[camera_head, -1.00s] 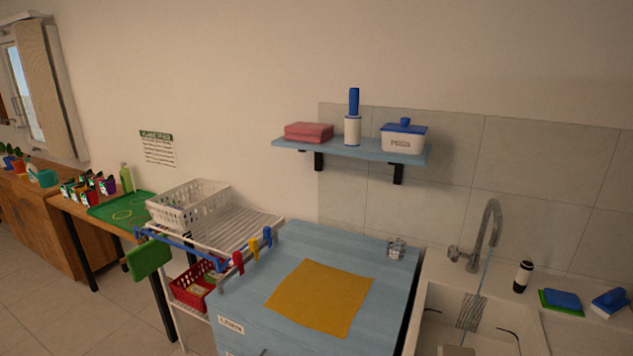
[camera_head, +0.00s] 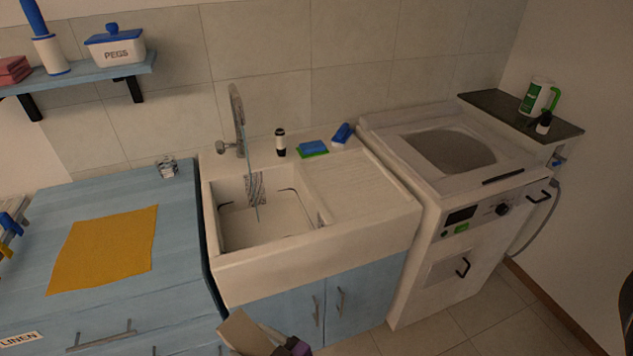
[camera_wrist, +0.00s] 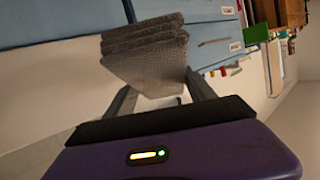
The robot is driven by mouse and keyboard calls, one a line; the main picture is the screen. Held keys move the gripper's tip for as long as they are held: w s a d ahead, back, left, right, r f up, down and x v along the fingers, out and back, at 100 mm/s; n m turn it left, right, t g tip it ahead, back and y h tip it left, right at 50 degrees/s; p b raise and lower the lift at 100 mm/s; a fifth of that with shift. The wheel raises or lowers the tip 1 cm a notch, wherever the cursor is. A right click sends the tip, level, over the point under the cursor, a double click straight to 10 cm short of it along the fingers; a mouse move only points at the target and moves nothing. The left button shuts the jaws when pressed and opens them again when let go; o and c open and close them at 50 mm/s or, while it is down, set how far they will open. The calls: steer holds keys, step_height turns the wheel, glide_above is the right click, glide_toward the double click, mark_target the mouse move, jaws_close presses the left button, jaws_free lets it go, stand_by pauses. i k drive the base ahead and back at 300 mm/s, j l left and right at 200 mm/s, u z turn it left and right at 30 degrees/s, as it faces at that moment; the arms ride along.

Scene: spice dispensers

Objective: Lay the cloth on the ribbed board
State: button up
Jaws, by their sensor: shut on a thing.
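My gripper (camera_wrist: 160,88) is shut on a folded grey cloth (camera_wrist: 147,50), which shows as several thick layers between the fingers in the wrist view. In the head view the held cloth (camera_head: 243,332) is a pale tan piece at the bottom edge, in front of the sink cabinet; most of my gripper is cut off there. The ribbed board (camera_head: 352,182) is the pale grooved draining surface right of the sink basin. Its grooved middle looks bare. The held cloth is apart from it, nearer the camera and lower in the picture.
A sponge (camera_head: 313,147), a blue brush (camera_head: 342,133) and a dark bottle (camera_head: 280,143) stand behind the board. Water runs from the tap (camera_head: 238,120) into the basin (camera_head: 235,235). A yellow cloth (camera_head: 105,248) lies on the blue cabinet. A washing machine (camera_head: 470,230) stands right.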

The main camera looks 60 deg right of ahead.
mark_target(367, 191)
steer(key=k+z, duration=0.25)
steer(key=k+l+z, duration=0.1)
steer(key=k+z, duration=0.2)
steer(key=z, duration=0.4)
steer(key=j+z, duration=0.15)
steer(key=z, duration=0.25)
steer(key=i+j+z, duration=0.1)
steer(key=z, duration=0.7)
steer(key=j, duration=0.8)
steer(key=j+z, duration=0.1)
steer(key=j, duration=0.75)
steer(key=k, duration=0.05)
